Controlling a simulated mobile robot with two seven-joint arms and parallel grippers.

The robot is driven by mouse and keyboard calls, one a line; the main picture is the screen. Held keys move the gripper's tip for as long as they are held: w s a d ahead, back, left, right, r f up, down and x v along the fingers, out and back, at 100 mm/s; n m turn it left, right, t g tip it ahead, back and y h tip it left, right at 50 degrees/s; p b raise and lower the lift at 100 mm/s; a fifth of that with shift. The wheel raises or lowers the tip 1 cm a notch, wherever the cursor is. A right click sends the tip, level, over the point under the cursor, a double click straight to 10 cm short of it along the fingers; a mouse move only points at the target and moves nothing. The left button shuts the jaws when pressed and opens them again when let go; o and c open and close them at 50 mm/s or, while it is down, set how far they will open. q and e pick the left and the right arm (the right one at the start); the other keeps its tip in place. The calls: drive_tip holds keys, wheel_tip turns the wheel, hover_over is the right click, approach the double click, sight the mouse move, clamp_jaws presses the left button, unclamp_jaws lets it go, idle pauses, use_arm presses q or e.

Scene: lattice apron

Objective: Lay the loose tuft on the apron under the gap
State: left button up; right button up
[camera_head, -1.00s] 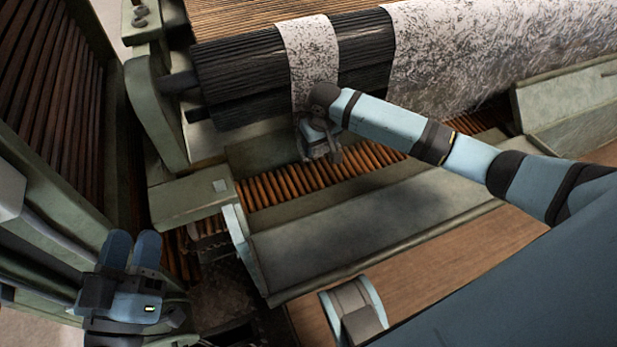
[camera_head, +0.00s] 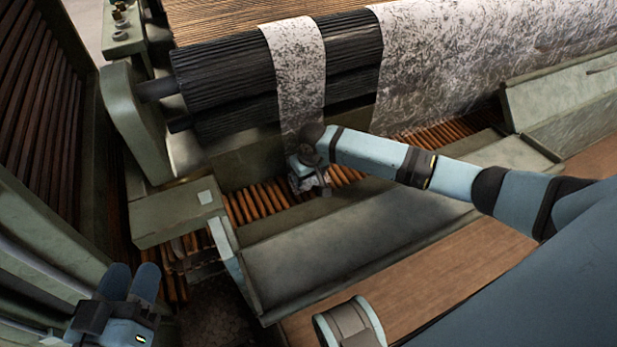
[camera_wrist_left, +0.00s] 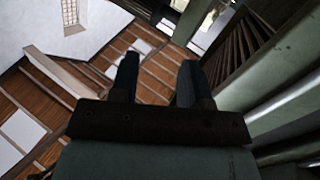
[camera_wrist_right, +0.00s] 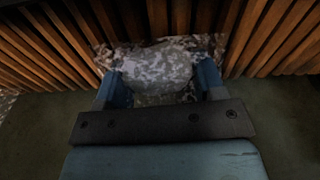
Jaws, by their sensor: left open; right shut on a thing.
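My right gripper (camera_head: 310,184) is shut on the loose tuft, low over the slatted brown apron (camera_head: 262,200). In the right wrist view the tuft (camera_wrist_right: 155,68) is a grey-white mottled lump between the fingers (camera_wrist_right: 157,85), with apron slats behind it. I cannot tell whether it touches the slats. The gap (camera_head: 352,65) is the bare dark roller stretch between a narrow fleece strip (camera_head: 296,60) and the wide fleece (camera_head: 480,60). The gripper is below the strip, left of the gap. My left gripper (camera_head: 130,283) is open and empty at the lower left.
A green-grey trough panel (camera_head: 340,240) runs along the front of the apron. A green end frame (camera_head: 145,120) and a block (camera_head: 175,210) stand at the left. More mottled fibre (camera_wrist_right: 210,45) shows behind the tuft in the right wrist view.

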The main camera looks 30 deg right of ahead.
sight(312, 179)
use_arm(q)
drive_tip(key=shift+r, duration=0.1)
use_arm(e)
drive_tip(key=o, duration=0.5)
drive_tip(key=shift+f, duration=0.1)
drive_tip(key=o, duration=0.4)
use_arm(q)
wheel_tip(312, 179, up, 7)
drive_tip(key=t+p, duration=0.3)
drive_tip(key=p, duration=0.2)
drive_tip(key=shift+s+a+r+n, duration=0.2)
drive_tip(key=shift+a+n, duration=0.1)
drive_tip(key=shift+n, duration=0.1)
use_arm(e)
wheel_tip(312, 179, up, 12)
drive_tip(key=s, duration=0.1)
drive_tip(key=shift+s, duration=0.2)
drive_tip(key=shift+s, duration=0.1)
